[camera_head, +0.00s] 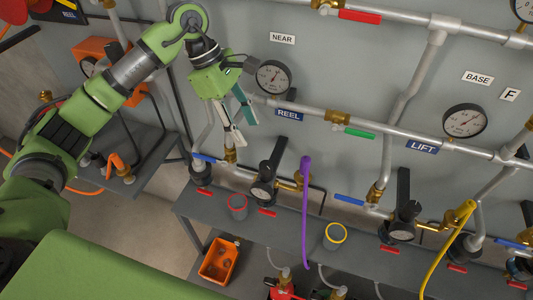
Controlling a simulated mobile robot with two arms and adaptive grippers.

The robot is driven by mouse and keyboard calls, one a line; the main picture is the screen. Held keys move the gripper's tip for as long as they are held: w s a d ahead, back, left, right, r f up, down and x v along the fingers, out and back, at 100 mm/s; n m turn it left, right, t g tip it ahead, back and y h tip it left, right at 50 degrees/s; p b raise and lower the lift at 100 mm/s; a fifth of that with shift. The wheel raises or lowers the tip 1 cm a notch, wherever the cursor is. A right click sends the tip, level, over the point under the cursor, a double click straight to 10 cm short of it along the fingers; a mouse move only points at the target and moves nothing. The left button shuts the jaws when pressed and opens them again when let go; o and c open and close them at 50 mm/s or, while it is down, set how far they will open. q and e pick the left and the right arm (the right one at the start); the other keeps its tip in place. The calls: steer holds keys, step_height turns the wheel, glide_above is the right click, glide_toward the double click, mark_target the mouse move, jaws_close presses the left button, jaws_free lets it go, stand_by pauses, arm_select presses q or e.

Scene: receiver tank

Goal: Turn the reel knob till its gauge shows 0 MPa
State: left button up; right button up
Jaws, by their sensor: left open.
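The white-on-blue REEL label (289,115) is on the pipework just right of my left gripper (243,128). A round dial gauge (273,77) sits above the label, under a NEAR sign; its reading is too small to tell. Below the label stands a regulator with a tall black knob (274,155) and a small dial gauge (262,193) on its front. Which knob and gauge are the reel's I cannot tell for certain. My left gripper is open and empty, fingers pointing down, up and left of the black knob and apart from it. My right gripper is out of view.
Pipes with coloured valve handles run along the wall. The LIFT regulator (403,220) is to the right. An orange bin (219,262) sits below.

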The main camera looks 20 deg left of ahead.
arm_select(q)
steer(key=p, duration=0.2)
glide_toward(265, 164)
steer(key=f, duration=0.2)
steer(key=x, duration=0.1)
steer(key=p+x, duration=0.1)
steer(key=x, duration=0.1)
steer(key=shift+d+f, duration=0.1)
steer(key=shift+d, duration=0.4)
steer(key=shift+p+x, duration=0.35)
steer(key=shift+x, duration=0.9)
steer(key=shift+s+d+f, duration=0.1)
steer(key=shift+s+f, duration=0.05)
steer(key=shift+f, duration=0.15)
steer(key=shift+d+f, duration=0.1)
steer(key=shift+f, duration=0.25)
steer(key=shift+c, duration=1.4)
steer(key=c, duration=0.8)
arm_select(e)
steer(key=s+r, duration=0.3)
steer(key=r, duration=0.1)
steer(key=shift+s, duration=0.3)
